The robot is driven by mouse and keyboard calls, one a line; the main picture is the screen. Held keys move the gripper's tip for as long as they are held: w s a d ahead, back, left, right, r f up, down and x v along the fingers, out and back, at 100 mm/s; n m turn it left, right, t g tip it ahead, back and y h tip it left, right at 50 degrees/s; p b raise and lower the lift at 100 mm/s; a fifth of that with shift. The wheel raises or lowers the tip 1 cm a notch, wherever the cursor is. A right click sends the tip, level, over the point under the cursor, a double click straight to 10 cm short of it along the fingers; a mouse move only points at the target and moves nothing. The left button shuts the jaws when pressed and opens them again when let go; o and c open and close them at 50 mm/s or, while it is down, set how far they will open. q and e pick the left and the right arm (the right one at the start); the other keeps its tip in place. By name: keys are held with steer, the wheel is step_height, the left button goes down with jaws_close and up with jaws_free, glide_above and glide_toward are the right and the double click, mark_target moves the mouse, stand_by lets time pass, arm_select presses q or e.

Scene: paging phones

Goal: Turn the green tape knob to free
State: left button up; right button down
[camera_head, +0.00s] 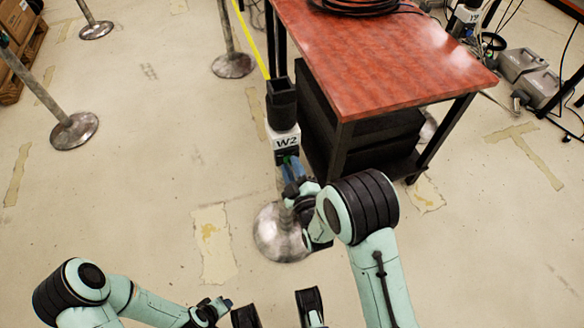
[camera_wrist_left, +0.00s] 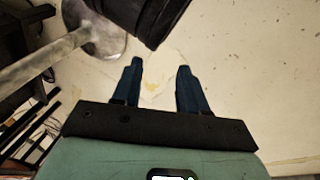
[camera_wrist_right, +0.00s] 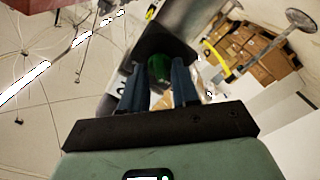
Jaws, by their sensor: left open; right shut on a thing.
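The green knob (camera_wrist_right: 159,68) shows in the right wrist view between my right gripper's two blue fingers (camera_wrist_right: 159,88). In the head view a bit of green shows just under the white W2 label (camera_head: 286,142) on a post with a black top (camera_head: 282,100). My right gripper (camera_head: 291,168) is at the front of this post, just below the label, shut on the knob. The arm and fingers hide most of the knob, and its setting cannot be read. My left gripper (camera_wrist_left: 158,75) is open and empty, low at the front left in the head view (camera_head: 226,303).
A red-topped table (camera_head: 390,60) with black boxes (camera_head: 375,135) beneath stands right behind the post. The post's round metal base (camera_head: 275,235) is on the floor. Other metal posts (camera_head: 232,65) stand at the left. The floor at left is mostly clear.

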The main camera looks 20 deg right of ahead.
steer(key=c, duration=1.2)
jaws_free()
steer(key=shift+o, duration=0.2)
arm_select(q)
steer(key=s+d+r+g+h+p, duration=0.1)
steer(key=s+d+r+g+p, duration=0.1)
steer(key=s+d+r+p, duration=0.1)
steer(key=s+r+p, duration=0.1)
steer(key=s+r, duration=0.1)
steer(key=s, duration=0.1)
steer(key=shift+s, duration=0.2)
arm_select(e)
steer(key=s, duration=1.3)
steer(key=shift+s+d, duration=0.25)
arm_select(q)
steer(key=shift+d, duration=0.1)
